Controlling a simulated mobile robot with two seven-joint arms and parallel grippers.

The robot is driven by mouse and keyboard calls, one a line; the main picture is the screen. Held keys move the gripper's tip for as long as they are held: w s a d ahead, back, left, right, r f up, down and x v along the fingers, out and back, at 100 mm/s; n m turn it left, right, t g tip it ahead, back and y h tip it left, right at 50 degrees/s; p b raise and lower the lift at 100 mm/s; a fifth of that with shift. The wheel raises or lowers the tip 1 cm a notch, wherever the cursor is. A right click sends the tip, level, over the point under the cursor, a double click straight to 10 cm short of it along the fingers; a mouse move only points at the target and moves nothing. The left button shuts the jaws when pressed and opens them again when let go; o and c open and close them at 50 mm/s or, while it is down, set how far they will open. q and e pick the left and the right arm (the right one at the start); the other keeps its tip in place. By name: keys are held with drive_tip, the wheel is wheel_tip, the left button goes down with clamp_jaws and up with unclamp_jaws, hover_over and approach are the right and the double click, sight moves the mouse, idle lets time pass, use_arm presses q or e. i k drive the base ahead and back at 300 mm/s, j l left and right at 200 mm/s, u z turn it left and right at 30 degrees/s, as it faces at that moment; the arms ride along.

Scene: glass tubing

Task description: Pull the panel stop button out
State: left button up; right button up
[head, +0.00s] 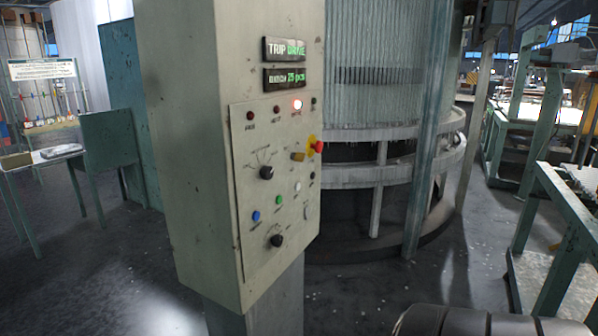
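The panel stop button (317,147) is a red mushroom knob on a yellow base, at the right edge of the control panel (240,200). It stands out from the panel face; from this angle I cannot tell whether it is pressed in or out. The panel is on a tall, pale grey-green cabinet on a grey post. The upper display (285,49) reads "TRIP DRIVE". Neither of my grippers is in view, and nothing touches the button.
Near the button are a small brass-coloured part (298,156), black rotary knobs (266,172), and blue and green buttons. A round machine with a railing (390,173) stands behind the cabinet. A table (40,160) is at left, a green-framed bench (565,215) at right. Dark floor between looks clear.

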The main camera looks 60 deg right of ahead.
sight(319, 147)
drive_tip(key=j+z, duration=0.15)
drive_tip(key=z, duration=1.75)
drive_tip(key=j, duration=0.1)
